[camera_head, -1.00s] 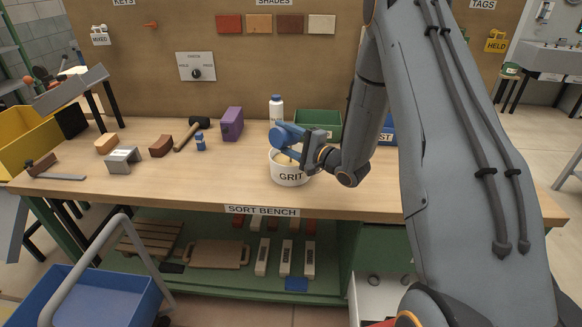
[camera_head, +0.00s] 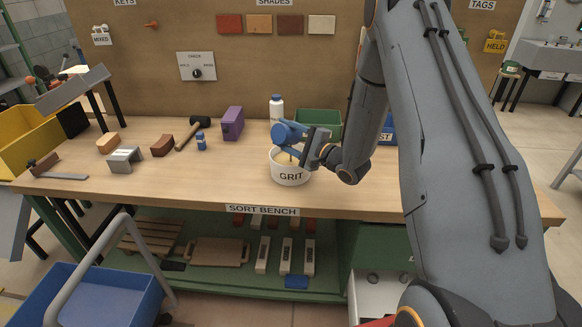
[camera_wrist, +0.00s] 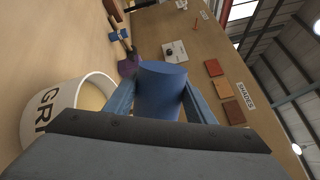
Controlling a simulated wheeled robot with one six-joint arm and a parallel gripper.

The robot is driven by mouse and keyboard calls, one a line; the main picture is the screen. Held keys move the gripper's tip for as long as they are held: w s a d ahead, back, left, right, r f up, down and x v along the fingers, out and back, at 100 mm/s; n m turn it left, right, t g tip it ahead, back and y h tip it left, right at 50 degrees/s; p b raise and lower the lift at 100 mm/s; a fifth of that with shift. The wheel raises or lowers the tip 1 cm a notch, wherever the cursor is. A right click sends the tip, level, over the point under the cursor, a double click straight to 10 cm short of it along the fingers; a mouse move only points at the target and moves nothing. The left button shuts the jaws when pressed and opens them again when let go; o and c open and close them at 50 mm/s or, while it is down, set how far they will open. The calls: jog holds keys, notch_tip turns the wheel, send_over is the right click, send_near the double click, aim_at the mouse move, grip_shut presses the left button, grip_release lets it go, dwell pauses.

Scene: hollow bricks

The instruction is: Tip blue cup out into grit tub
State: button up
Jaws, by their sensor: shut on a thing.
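The blue cup (camera_head: 284,132) is held above the white grit tub (camera_head: 290,175) on the bench, tilted well over with its end toward the left. My gripper (camera_head: 303,143) is shut on the cup; in the wrist view the blue cup (camera_wrist: 161,90) sits between the two fingers. The tub stands upright, with a pale fill showing inside; part of its rim also shows in the wrist view (camera_wrist: 65,115). The cup's mouth and what is in it cannot be made out.
A white bottle (camera_head: 276,108) and a green bin (camera_head: 318,123) stand close behind the tub. A purple block (camera_head: 232,123), a hammer (camera_head: 190,134) and a small blue bottle (camera_head: 201,141) lie or stand to the left. The bench front left of the tub is clear.

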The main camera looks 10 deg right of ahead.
dwell(0.4)
jog(key=shift+w+d+r+m+p, duration=0.2)
jog(key=shift+d+m+p, duration=0.2)
jog(key=shift+m, duration=0.5)
jog(key=shift+a, duration=0.1)
jog(key=shift+w+d+r+m+p, duration=0.1)
jog(key=shift+w+d+m+p, duration=0.1)
jog(key=shift+m, duration=0.3)
jog(key=shift+w+d+r+m+p, duration=0.1)
jog(key=shift+d+m+p, duration=0.1)
jog(key=shift+m, duration=0.3)
dwell(0.8)
jog(key=n, duration=0.1)
jog(key=s+a+f+n, duration=0.1)
jog(key=n, duration=0.1)
jog(key=a+n, duration=0.1)
jog(key=n, duration=0.1)
jog(key=shift+s+f+b, duration=0.15)
jog(key=shift+b, duration=0.2)
